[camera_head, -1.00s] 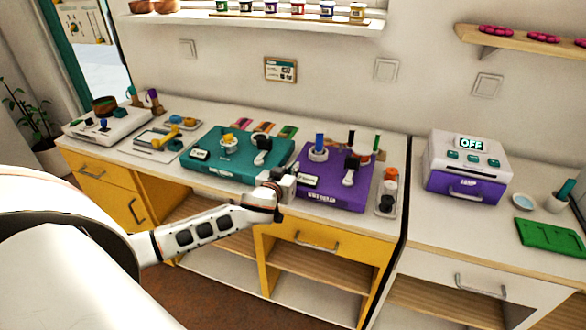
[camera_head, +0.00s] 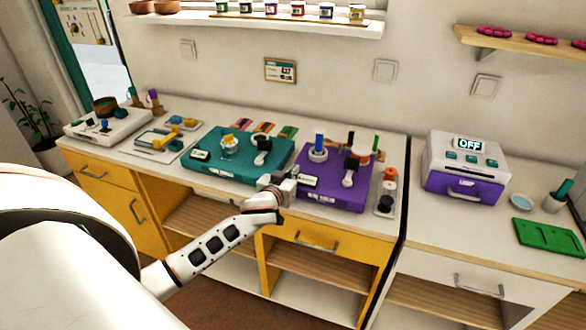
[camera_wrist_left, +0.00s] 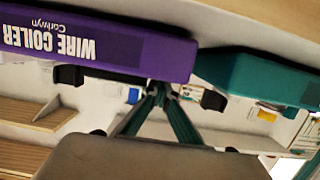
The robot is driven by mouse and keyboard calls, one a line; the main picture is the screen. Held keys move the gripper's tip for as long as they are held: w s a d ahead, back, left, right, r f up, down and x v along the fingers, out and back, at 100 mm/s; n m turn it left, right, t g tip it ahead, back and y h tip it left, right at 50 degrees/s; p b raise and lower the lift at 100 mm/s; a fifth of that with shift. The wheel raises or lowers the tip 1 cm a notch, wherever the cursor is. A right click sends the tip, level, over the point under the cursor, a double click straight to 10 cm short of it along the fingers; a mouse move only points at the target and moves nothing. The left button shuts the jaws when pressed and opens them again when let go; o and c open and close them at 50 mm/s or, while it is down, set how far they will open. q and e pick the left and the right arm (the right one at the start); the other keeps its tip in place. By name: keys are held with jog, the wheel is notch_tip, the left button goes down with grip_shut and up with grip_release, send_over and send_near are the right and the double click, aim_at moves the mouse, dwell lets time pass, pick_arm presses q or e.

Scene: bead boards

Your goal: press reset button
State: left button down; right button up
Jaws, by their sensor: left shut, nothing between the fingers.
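My left gripper (camera_head: 279,189) is shut and empty. It is at the front edge of the bench, by the gap between the purple machine (camera_head: 325,197) and the teal machine (camera_head: 235,177). In the left wrist view the purple machine (camera_wrist_left: 120,50), lettered "WIRE COILER", and the teal machine (camera_wrist_left: 270,80) appear upside down beside my gripper (camera_wrist_left: 152,92). The purple machine carries a small display (camera_head: 308,181), a blue-topped post and a dark-knobbed lever. I cannot make out any button labelled reset. My right gripper is not in view.
A white and purple box (camera_head: 467,168) with an "OFF" display and three teal buttons stands on the right bench. A narrow tray (camera_head: 386,203) lies right of the purple machine. A green tray (camera_head: 550,238) lies far right. Yellow drawers (camera_head: 325,246) are below the bench.

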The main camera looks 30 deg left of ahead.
pick_arm(q)
jog(key=shift+s+f, duration=0.25)
jog(key=shift+f, duration=0.5)
jog(key=shift+s+d, duration=0.25)
jog(key=shift+s, duration=0.25)
jog(key=v, duration=0.2)
jog(key=r+v, duration=0.1)
jog(key=v, duration=0.2)
jog(key=shift+s+r, duration=0.2)
jog(key=shift+s+d+r, duration=0.1)
jog(key=shift+s+r, duration=0.25)
jog(key=shift+s, duration=0.15)
